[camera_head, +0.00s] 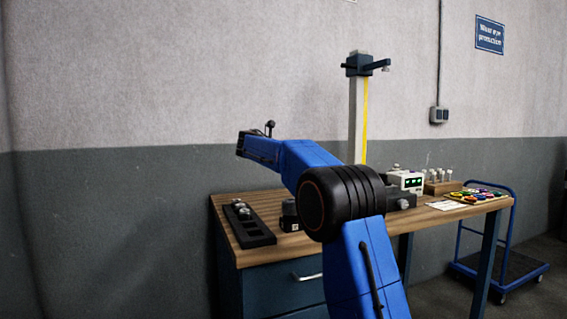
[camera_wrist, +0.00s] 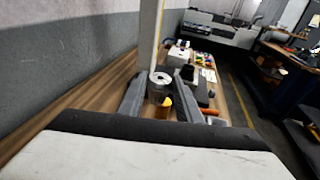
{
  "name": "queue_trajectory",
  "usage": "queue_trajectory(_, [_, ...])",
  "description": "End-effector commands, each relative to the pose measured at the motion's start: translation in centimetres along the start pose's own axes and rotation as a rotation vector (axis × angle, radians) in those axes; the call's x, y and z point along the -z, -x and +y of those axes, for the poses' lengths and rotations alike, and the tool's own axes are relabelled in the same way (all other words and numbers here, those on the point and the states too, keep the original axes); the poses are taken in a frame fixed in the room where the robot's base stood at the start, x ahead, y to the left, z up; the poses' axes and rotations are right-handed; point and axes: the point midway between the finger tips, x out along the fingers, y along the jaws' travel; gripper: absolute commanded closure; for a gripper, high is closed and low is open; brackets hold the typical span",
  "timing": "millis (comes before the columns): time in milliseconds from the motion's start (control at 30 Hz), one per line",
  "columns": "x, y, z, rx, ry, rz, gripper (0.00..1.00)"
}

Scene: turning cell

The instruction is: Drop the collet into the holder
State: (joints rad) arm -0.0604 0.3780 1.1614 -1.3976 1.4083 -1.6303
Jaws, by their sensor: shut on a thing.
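In the wrist view my gripper (camera_wrist: 160,98) has its two grey fingers on either side of a short silver ring-topped cylinder, the collet (camera_wrist: 160,78), and is shut on it. A small yellow-orange piece (camera_wrist: 167,102) shows just below the collet. In the head view my blue arm reaches up and left above the bench; the fingers and collet cannot be made out there. A black rack (camera_head: 262,240) with silver round parts (camera_head: 240,208) lies at the bench's left end. A dark block (camera_head: 289,214) stands right of it, partly behind my arm; I cannot tell which is the holder.
A white display unit (camera_head: 406,181), a wooden stand (camera_head: 443,187) and coloured rings (camera_head: 482,194) are to the right. A blue trolley (camera_head: 497,262) stands beyond the bench.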

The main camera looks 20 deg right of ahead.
Motion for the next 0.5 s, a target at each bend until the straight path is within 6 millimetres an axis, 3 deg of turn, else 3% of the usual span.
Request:
queue_trajectory(100, [-1.2, -4.9, -0.6, 0.080, -0.015, 0.001, 0.95])
queue_trajectory(500, [-4.2, -19.7, -5.6, 0.324, -0.058, 0.015, 0.95])
